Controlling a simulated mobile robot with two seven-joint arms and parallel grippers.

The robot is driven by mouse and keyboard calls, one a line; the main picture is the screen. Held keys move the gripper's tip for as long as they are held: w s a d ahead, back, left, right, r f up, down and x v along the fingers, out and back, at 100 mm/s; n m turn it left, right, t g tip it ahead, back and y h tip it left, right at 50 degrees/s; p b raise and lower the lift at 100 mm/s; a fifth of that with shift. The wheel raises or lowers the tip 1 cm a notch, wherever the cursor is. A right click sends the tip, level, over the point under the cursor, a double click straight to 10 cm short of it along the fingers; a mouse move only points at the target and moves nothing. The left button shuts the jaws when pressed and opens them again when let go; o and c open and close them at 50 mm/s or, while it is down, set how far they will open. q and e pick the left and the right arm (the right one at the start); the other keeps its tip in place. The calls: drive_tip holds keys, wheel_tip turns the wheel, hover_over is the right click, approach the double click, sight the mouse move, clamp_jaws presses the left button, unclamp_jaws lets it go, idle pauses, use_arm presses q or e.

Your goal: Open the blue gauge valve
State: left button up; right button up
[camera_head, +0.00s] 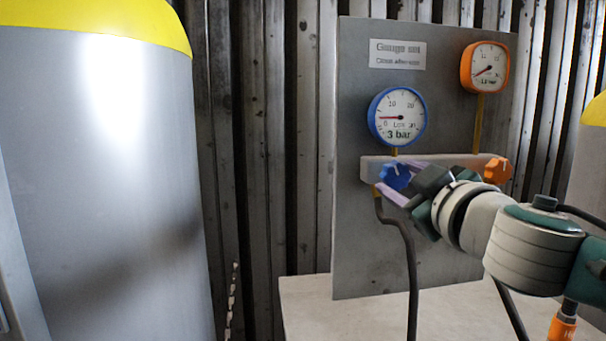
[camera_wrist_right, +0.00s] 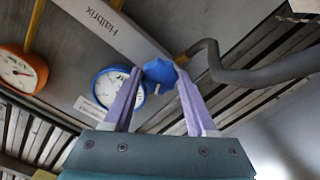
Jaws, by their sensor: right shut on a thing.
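The blue valve knob (camera_head: 395,177) sits on a pale manifold bar (camera_head: 370,168), below the blue-rimmed gauge (camera_head: 397,116). That gauge's label reads 3 bar and its needle points left. My right gripper (camera_head: 391,184) reaches in from the right and is shut on the blue knob. In the right wrist view the knob (camera_wrist_right: 160,72) lies between the tips of the two lilac fingers (camera_wrist_right: 152,85). The fingers partly hide the blue gauge (camera_wrist_right: 108,86) there. My left gripper is not in view.
An orange-rimmed gauge (camera_head: 485,67) and an orange knob (camera_head: 497,171) are close to the right on the same grey panel (camera_head: 345,230). A dark hose (camera_head: 410,250) hangs below the bar. A large grey tank with a yellow top (camera_head: 100,180) stands at the left.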

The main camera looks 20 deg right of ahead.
drive_tip(key=n+p, duration=0.1)
drive_tip(key=n, duration=0.3)
drive_tip(key=shift+r+n, duration=0.1)
drive_tip(key=shift+n, duration=0.2)
drive_tip(key=n+p, duration=0.1)
drive_tip(key=n, duration=0.2)
drive_tip(key=shift+n, duration=0.3)
drive_tip(key=n+p, duration=0.1)
drive_tip(key=n, duration=0.4)
drive_tip(key=shift+n+p, duration=0.6)
drive_tip(key=shift+n, duration=1.1)
drive_tip(key=o, duration=1.4)
